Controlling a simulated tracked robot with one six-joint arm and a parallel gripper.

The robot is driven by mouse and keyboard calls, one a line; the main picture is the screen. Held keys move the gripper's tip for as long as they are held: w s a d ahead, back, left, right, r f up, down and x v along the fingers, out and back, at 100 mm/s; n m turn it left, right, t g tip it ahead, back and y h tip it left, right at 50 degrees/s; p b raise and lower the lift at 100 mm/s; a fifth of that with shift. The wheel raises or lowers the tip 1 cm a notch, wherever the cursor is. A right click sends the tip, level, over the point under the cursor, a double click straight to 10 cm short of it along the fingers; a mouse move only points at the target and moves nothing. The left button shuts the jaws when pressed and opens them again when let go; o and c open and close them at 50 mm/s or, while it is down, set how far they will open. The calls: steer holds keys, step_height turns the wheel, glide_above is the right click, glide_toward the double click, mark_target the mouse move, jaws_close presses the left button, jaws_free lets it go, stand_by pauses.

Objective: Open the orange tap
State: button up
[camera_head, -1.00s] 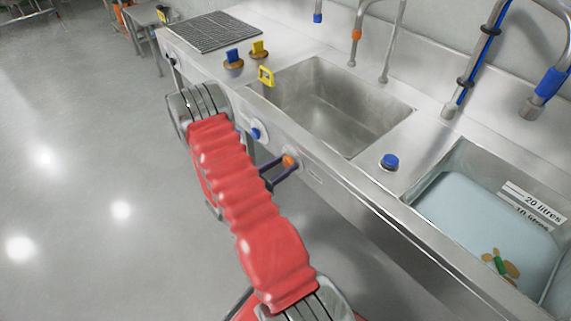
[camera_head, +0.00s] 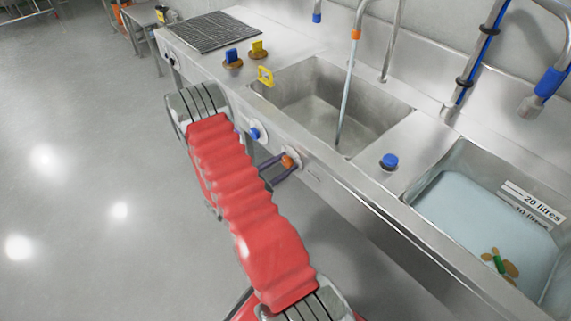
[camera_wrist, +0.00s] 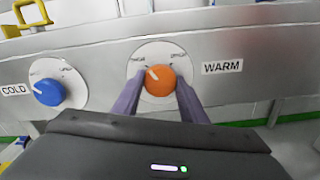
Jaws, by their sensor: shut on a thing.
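The orange tap (camera_wrist: 160,80) is a round knob on the sink's front panel, beside the label WARM in the wrist view. Its white mark points to the upper left. My gripper (camera_wrist: 158,92) is shut on the knob, one finger on each side. In the head view the orange knob (camera_head: 288,161) shows between my purple fingers (camera_head: 273,170), partly hidden by them. A stream of water (camera_head: 346,95) runs from the spout with the orange band (camera_head: 356,34) down into the empty-looking sink basin.
A blue knob (camera_wrist: 48,91) labelled COLD is left of the orange one. A second basin (camera_head: 470,200) at the right holds bluish water and small items. A blue button (camera_head: 389,161) sits on the counter between the basins.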

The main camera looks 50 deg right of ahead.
steer(key=m, duration=0.7)
steer(key=shift+s+f, duration=0.15)
steer(key=shift+s, duration=0.05)
steer(key=m, duration=0.8)
steer(key=shift+s, duration=0.1)
steer(key=o, duration=1.1)
steer(key=shift+w, duration=0.2)
steer(key=shift+c, duration=0.2)
